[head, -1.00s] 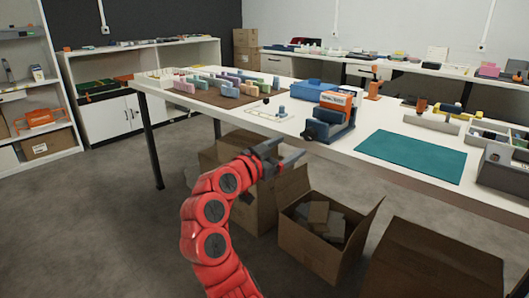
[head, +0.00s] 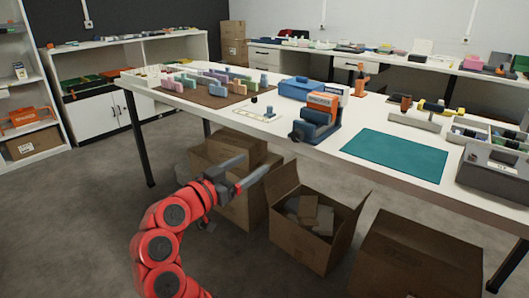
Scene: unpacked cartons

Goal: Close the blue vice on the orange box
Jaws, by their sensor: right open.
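The blue vice (head: 318,131) stands near the front edge of the white table, with a dark round end (head: 297,135) facing my side. The orange box (head: 322,101) sits upright in the vice, its top showing above the blue jaw. I cannot tell whether the jaws touch it. My right gripper (head: 255,163) is open and empty, in front of and below the table edge, to the left of the vice and apart from it. My left gripper is out of view.
A teal mat (head: 395,154) lies right of the vice. A blue case (head: 296,88) stands behind it, and a small stand (head: 263,112) with pegs is to its left. An open carton (head: 305,241) and other cartons stand on the floor below.

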